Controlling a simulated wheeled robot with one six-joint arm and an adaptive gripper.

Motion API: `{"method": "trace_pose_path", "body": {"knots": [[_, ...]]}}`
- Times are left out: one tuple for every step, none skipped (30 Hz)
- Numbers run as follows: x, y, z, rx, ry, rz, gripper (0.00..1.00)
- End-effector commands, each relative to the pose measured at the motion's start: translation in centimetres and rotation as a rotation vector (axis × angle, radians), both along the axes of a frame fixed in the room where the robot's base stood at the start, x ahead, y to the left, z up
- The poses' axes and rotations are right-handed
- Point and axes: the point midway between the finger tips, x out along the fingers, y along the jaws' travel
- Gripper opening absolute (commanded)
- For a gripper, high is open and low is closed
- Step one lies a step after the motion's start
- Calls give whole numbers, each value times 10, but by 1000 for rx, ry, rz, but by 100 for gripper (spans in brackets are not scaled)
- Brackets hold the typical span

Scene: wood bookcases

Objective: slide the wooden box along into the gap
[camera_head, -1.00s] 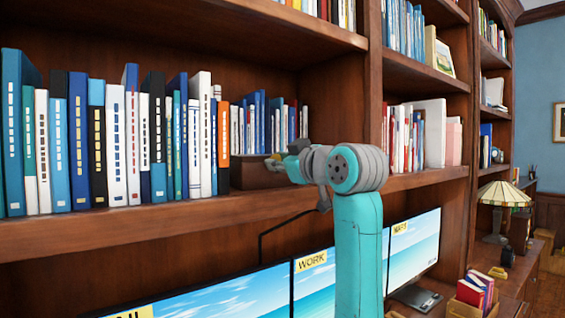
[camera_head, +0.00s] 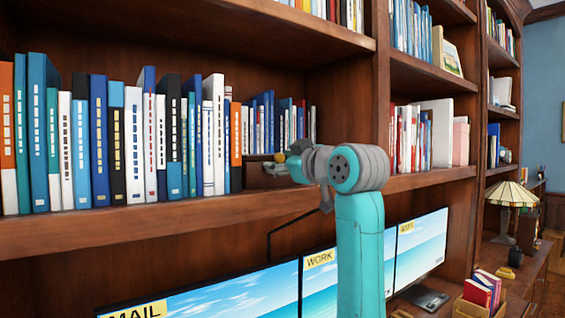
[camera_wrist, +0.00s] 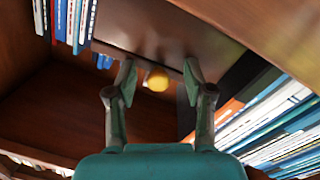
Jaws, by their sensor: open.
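The brown wooden box (camera_head: 262,178) sits on the middle shelf, just right of the orange book that ends the book row. Its right end is hidden behind my arm. In the wrist view the box (camera_wrist: 150,25) fills the top, with a round yellow thing (camera_wrist: 157,80) at its near side. My gripper (camera_wrist: 160,72) is open, its two fingers apart on either side of the yellow thing. The fingertips are at the box's near edge; I cannot tell whether they touch it. In the head view my gripper (camera_head: 287,162) is at the box's front, partly hidden by the wrist.
A row of tall books (camera_head: 130,140) stands left of the box; smaller books (camera_head: 270,120) stand behind it. Below are monitors (camera_head: 335,270) and a lamp (camera_head: 508,195).

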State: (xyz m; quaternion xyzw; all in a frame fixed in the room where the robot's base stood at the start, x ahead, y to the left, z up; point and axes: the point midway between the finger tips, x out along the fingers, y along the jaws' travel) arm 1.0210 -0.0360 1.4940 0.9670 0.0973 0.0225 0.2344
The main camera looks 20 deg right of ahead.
Motion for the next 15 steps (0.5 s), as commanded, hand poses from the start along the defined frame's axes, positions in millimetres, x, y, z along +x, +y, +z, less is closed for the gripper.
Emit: {"method": "trace_pose_path", "body": {"knots": [[0,0,0,0,0,-1,52],[-1,0,0,0,-1,0,52],[-2,-1,1,0,-1,0,52],[-4,-1,1,-1,-2,-1,52],[-6,-2,1,0,-3,-1,52],[-10,-3,1,0,-3,-2,52],[-13,-4,1,0,-3,-2,52],[-17,-4,1,0,-3,-2,52],[-24,-6,1,0,-5,-2,52],[-29,-7,1,0,-3,-2,52],[-35,-8,1,0,-4,-3,52],[-43,-10,1,0,-4,-3,52],[-49,-11,1,-1,-4,-3,52],[-55,-12,1,-1,-4,-3,52],[-63,-13,0,-1,-4,-3,52]]}}
